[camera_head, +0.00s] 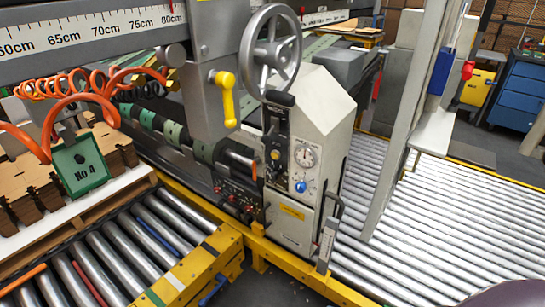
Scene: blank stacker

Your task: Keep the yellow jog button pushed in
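A small round yellow button (275,155) shows on the dark upright panel on the front of the grey machine housing (325,105). It is too small to tell whether it is pushed in. Nothing is seen touching it. It is likely the jog button, but no label can be read. Neither my left nor my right gripper is in view.
A handwheel (271,52) and a yellow lever (226,98) are above the panel. A dial (305,155) and blue knob (301,186) sit beside it. A yellow-edged roller conveyor (130,250) lies in front at left. A grey post (405,120) stands at right.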

